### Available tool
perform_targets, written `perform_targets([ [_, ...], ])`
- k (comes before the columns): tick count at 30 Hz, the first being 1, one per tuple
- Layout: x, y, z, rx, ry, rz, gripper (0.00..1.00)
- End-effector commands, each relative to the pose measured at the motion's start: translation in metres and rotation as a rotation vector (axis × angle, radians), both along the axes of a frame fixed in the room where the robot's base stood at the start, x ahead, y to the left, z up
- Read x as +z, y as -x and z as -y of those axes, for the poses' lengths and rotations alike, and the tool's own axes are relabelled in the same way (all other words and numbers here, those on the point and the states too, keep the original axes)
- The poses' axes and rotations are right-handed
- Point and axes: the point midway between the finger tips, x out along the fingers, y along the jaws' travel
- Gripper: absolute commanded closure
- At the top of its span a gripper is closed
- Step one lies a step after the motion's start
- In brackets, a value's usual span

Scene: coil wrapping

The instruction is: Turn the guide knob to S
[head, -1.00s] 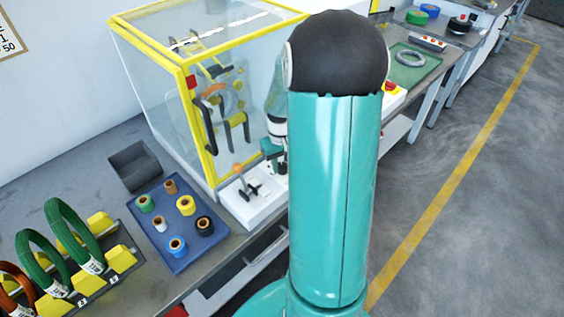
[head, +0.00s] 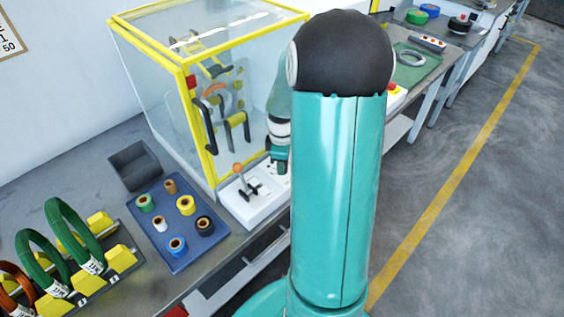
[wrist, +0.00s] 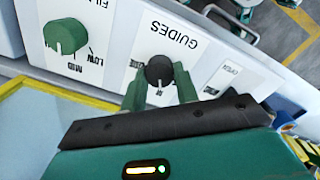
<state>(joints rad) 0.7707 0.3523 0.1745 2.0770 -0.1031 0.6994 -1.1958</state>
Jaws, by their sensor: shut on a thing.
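The guide knob (wrist: 159,71) is a small dark round knob below the upside-down "GUIDES" label on a white panel. In the wrist view my gripper (wrist: 158,76) has one green finger on each side of it and is shut on it. A letter that looks like M shows below the knob. The other markings are partly covered by the fingers, and I cannot tell where the pointer stands. In the head view my gripper (head: 278,159) is at the white control box (head: 245,208), and the knob is hidden there.
A larger green knob (wrist: 66,35) with MID and LOW marks sits left on the panel. A black lever (head: 250,189) with an orange-tipped one beside it stands on the control box. The yellow-framed clear enclosure (head: 170,100) rises close behind. A blue spool tray (head: 176,248) is to the left.

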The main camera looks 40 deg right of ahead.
Motion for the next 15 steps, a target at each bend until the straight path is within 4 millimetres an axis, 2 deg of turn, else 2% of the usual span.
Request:
perform_targets([
  [15,0.0001,0.0006,0.0007,0.484,0.000,0.001,0.93],
])
